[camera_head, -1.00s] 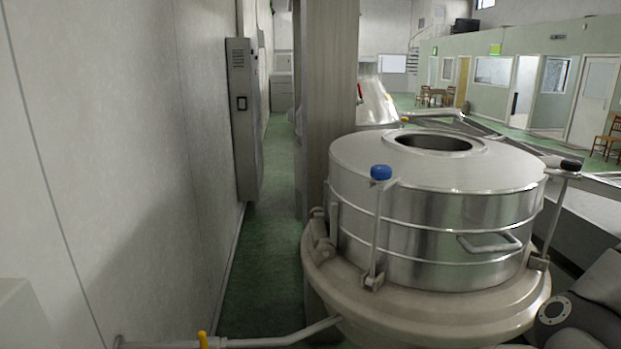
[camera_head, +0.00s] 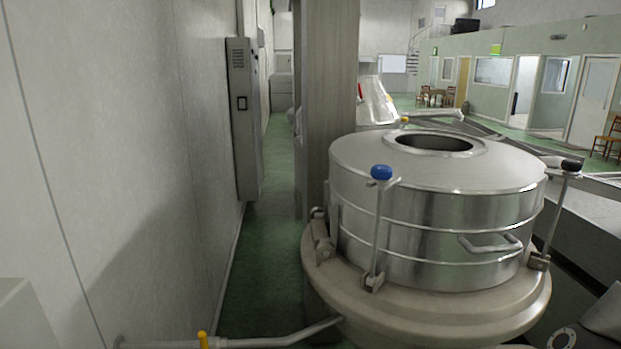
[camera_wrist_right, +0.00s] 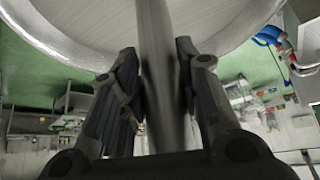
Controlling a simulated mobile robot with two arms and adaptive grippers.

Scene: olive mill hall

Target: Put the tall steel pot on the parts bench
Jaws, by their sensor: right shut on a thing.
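In the right wrist view, my right gripper (camera_wrist_right: 157,55) is shut on a grey metal bar that runs between its two fingers. The bar meets a large, pale, round metal body with a curved rim, which looks like the tall steel pot (camera_wrist_right: 222,28) held by its handle. Only part of that body shows, so I cannot tell its full shape or tilt. The held pot does not show in the head view. I cannot make out the parts bench in either view. My left gripper is not in view.
A large round steel vessel (camera_head: 430,215) with an open top and clamp rods stands close in front in the head view. A pillar (camera_head: 328,110) is behind it. A grey wall cabinet (camera_head: 243,120) hangs on the left wall, beside a narrow strip of free green floor (camera_head: 265,225).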

